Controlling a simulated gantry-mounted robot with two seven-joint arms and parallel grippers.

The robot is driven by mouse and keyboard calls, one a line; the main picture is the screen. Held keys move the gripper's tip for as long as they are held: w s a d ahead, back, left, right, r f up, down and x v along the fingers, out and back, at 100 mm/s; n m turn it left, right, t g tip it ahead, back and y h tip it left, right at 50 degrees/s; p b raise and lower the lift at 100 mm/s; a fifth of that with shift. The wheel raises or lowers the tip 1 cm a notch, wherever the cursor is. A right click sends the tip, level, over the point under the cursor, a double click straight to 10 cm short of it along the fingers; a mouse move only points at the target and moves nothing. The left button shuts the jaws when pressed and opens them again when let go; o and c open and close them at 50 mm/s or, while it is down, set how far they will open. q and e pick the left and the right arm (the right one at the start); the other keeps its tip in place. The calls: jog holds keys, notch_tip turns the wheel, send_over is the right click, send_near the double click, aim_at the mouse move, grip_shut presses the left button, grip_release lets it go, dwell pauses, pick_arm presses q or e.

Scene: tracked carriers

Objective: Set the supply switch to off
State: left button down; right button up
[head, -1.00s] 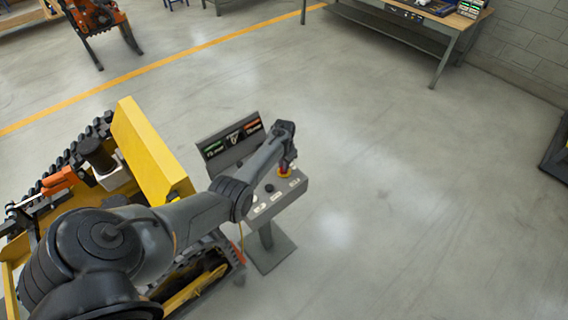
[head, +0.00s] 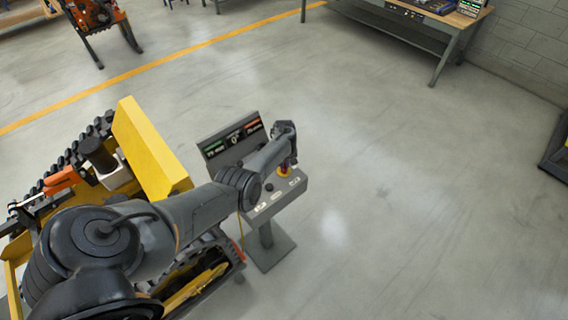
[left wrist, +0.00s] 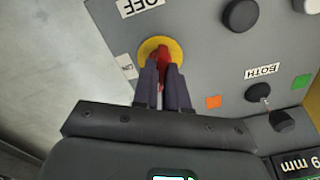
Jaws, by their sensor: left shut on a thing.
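The supply switch (left wrist: 163,54) is a red handle on a yellow round plate, on a sloping grey control panel (left wrist: 205,50). In the left wrist view, an OFF label (left wrist: 140,6) is above it and an ON label (left wrist: 126,66) is to its left, both seen turned. My left gripper (left wrist: 163,75) is shut on the red handle, with a dark finger on each side. In the head view the yellow plate (head: 283,171) shows just below my left gripper (head: 288,160). The fingers hide part of the handle, so its exact pointing is hard to tell. My right gripper is out of view.
Black knobs (left wrist: 241,14) and a small lever (left wrist: 259,91) marked BOTH share the panel. A display (head: 234,137) stands behind it. A yellow tracked carrier (head: 150,150) is to the left. The floor to the right is clear.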

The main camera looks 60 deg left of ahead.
pick_arm(q)
jog(key=n, duration=0.4)
jog(key=shift+f+n+b, duration=0.1)
jog(key=shift+n+b, duration=0.2)
jog(key=shift+n, duration=0.6)
jog(key=c, duration=1.2)
grip_release()
jog(key=shift+o, duration=0.2)
